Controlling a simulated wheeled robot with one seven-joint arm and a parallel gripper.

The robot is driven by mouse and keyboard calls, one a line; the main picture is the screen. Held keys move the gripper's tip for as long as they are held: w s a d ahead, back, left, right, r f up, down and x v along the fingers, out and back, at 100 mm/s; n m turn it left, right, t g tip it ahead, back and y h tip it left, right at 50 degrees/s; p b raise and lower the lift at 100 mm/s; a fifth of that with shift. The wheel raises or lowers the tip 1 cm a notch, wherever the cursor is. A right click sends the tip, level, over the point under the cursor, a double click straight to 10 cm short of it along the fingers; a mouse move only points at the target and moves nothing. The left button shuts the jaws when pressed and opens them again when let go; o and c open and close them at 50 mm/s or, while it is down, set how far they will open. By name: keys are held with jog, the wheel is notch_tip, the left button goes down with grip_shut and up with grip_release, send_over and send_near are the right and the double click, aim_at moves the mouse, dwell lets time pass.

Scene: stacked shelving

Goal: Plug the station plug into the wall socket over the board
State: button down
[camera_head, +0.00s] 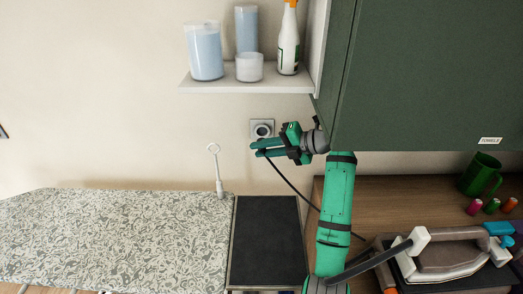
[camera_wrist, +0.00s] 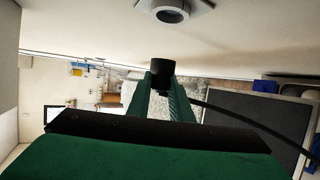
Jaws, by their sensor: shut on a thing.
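The wall socket (camera_head: 262,129) is a pale square plate with a round dark-rimmed recess, on the wall above the board. It also shows at the top of the wrist view (camera_wrist: 174,11). My gripper (camera_head: 255,148) is green and sits just below and in front of the socket. In the wrist view its fingers (camera_wrist: 162,98) are shut on the black station plug (camera_wrist: 162,70), with a black cable (camera_wrist: 245,122) trailing right. The plug is apart from the socket. In the head view the plug is mostly hidden by the fingers. The patterned ironing board (camera_head: 120,235) lies below.
A shelf (camera_head: 245,85) with jars and a spray bottle (camera_head: 288,40) is above the socket. A green cabinet (camera_head: 430,70) hangs at right. A dark pad (camera_head: 267,240) lies at the board's end; an iron (camera_head: 445,255) stands on the wooden counter. A white holder (camera_head: 217,170) rises from the board.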

jog(key=shift+w, duration=2.4)
jog(key=shift+w, duration=0.1)
jog(key=shift+d, duration=0.1)
